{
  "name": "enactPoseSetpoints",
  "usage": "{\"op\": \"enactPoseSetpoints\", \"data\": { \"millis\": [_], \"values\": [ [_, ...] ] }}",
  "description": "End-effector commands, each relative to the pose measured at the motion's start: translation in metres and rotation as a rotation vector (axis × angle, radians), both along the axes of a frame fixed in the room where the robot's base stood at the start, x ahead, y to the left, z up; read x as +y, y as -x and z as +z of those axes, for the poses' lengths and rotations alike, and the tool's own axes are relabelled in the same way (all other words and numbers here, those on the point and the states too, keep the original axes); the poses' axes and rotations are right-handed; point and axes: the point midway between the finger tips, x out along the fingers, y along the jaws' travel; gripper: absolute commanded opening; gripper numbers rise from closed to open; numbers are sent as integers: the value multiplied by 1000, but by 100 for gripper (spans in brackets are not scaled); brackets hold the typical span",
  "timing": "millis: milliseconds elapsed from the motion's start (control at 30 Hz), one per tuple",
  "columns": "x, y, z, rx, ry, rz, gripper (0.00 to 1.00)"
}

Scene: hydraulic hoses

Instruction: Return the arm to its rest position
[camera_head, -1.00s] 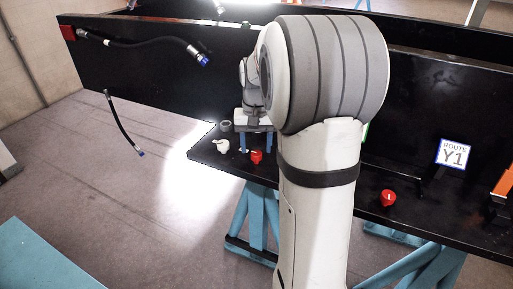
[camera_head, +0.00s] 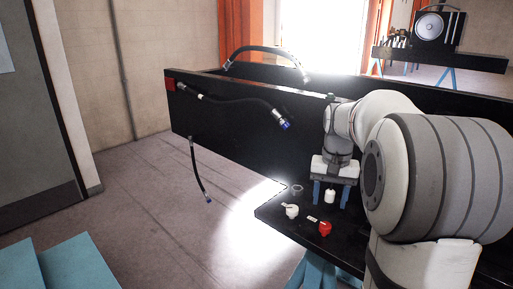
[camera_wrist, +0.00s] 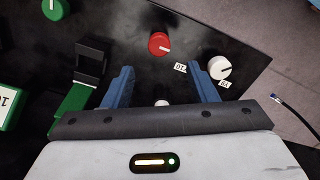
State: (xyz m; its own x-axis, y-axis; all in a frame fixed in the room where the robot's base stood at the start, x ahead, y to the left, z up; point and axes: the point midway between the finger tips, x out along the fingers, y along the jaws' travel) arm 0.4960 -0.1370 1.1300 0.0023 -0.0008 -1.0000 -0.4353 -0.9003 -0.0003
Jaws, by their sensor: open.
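My gripper (camera_head: 330,194) hangs from my arm over the black shelf (camera_head: 275,213), its two blue fingers pointing down. The fingers (camera_wrist: 162,85) also show in the wrist view, spread apart. A small white piece (camera_head: 329,197) shows between them in the head view, and part of it (camera_wrist: 162,103) in the wrist view; I cannot tell whether it touches them. A red knob (camera_head: 325,229) and a white knob (camera_head: 291,211) are on the shelf, apart from the fingers. They also show in the wrist view, red (camera_wrist: 159,43) and white (camera_wrist: 219,67).
Black hoses with blue ends (camera_head: 285,124) hang at the black beam (camera_head: 190,122); one (camera_head: 196,170) dangles left of the shelf. In the wrist view a green knob (camera_wrist: 54,8) and a black block (camera_wrist: 91,61) lie left of the fingers. The floor at left is largely open.

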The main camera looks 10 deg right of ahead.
Motion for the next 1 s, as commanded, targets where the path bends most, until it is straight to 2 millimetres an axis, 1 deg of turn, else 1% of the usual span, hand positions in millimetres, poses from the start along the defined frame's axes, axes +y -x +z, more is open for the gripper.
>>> {"op": "enactPoseSetpoints", "data": {
  "millis": [33, 67, 167, 267, 300, 367, 400, 500, 600, 700, 767, 867, 1000],
  "values": [
    [1, 0, 0, 0, 0, 1, 52],
    [6, 5, 1, -7, 2, 13, 52],
    [28, 25, 3, -35, 10, 65, 52],
    [57, 56, 1, -74, 22, 139, 52],
    [68, 70, -1, -91, 26, 172, 52],
    [83, 91, -6, -117, 33, 220, 52],
    [93, 105, -10, -134, 36, 251, 52],
    [111, 138, -22, -173, 46, 323, 52],
    [124, 165, -35, -206, 52, 382, 52],
    [132, 183, -46, -228, 56, 421, 52],
    [134, 189, -50, -236, 57, 436, 52],
    [136, 194, -54, -242, 58, 448, 52],
    [136, 195, -55, -242, 58, 450, 52]
  ]
}}
